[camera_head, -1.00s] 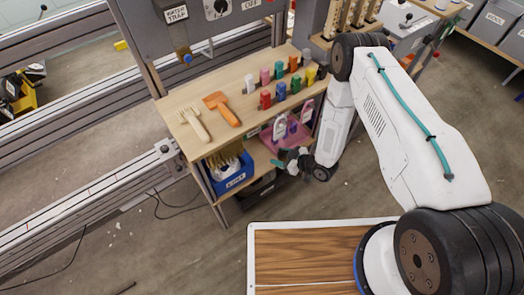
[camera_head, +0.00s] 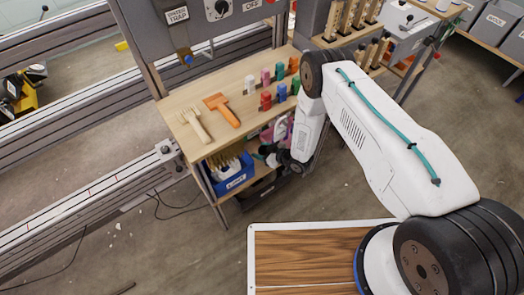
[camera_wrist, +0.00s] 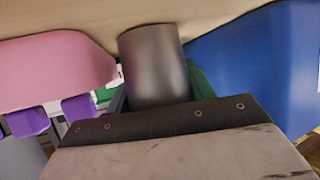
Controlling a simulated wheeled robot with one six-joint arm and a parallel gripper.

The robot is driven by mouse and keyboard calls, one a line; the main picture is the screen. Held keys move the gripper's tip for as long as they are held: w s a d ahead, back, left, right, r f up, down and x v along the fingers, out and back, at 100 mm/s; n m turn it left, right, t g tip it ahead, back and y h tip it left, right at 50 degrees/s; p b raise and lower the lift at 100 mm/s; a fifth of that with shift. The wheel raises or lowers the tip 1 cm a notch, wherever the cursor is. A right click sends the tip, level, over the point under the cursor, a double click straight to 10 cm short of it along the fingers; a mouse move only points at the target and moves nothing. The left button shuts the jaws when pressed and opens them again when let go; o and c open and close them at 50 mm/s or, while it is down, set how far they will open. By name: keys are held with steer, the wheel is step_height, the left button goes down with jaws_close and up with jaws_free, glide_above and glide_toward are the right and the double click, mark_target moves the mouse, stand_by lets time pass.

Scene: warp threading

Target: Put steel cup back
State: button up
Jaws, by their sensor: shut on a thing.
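The steel cup (camera_wrist: 153,62) is a plain dark grey cylinder in the upper middle of the wrist view. My gripper (camera_wrist: 158,95) is shut on it, with green finger parts showing on both sides of the cup. The cup is between a pink bin (camera_wrist: 50,70) on the left and a blue bin (camera_wrist: 262,65) on the right. A pale wood surface (camera_wrist: 210,15) shows beyond it; I cannot tell whether the cup touches it. In the head view my gripper (camera_head: 267,151) is at the lower shelf, just right of the blue bin (camera_head: 233,178), and the cup cannot be made out.
Purple objects (camera_wrist: 75,108) show by the pink bin. A wood-topped surface (camera_head: 310,255) is at the front.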

steer(key=shift+f, duration=0.1)
steer(key=o, duration=0.8)
steer(key=v, duration=1.2)
steer(key=shift+d, duration=0.1)
